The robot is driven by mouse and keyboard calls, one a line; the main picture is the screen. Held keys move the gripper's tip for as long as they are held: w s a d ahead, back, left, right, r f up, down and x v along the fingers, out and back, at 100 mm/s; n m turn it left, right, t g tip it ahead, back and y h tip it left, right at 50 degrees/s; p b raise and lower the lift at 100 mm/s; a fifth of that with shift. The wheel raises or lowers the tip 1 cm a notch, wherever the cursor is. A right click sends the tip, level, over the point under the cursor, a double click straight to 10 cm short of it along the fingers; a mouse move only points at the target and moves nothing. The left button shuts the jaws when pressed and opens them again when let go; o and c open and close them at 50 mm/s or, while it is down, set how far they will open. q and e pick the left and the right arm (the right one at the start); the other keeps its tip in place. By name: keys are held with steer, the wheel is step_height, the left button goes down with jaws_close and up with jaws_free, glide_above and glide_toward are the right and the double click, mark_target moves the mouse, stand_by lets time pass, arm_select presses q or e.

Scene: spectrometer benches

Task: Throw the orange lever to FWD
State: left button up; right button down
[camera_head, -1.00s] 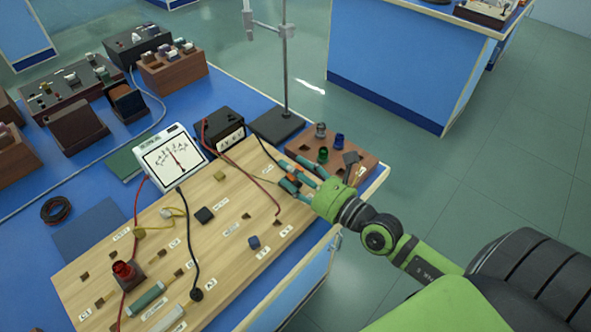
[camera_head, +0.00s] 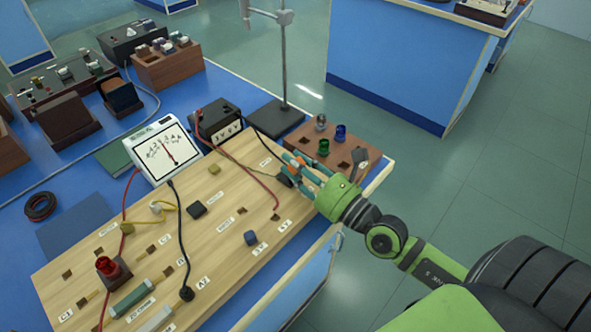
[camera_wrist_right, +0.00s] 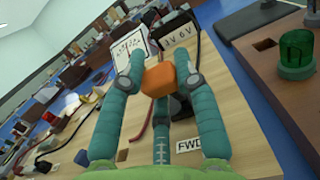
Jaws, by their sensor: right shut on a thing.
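The orange lever's block-shaped handle (camera_wrist_right: 160,79) is between the teal fingers of my right gripper (camera_wrist_right: 158,72) in the right wrist view. The gripper is shut on it. A white FWD label (camera_wrist_right: 189,145) lies on the wood on the palm side of the handle, to the right in that view. In the head view my right gripper (camera_head: 296,168) reaches the far right part of the wooden board (camera_head: 225,240). The fingers hide most of the lever there, so its exact tilt is hard to tell. My left gripper is not in view.
A dark supply box (camera_head: 218,125) and a meter (camera_head: 163,152) stand behind the board. A brown block with a green lamp (camera_head: 324,147) is close beyond my fingers. Red and black leads cross the board. A stand rod (camera_head: 285,60) rises behind.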

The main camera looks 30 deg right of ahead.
steer(key=c, duration=0.9)
jaws_free()
steer(key=shift+s, duration=0.1)
steer(key=shift+s+d+f, duration=0.15)
steer(key=shift+s, duration=0.15)
steer(key=v, duration=1)
steer(key=shift+s+d, duration=0.2)
steer(key=shift+s, duration=0.35)
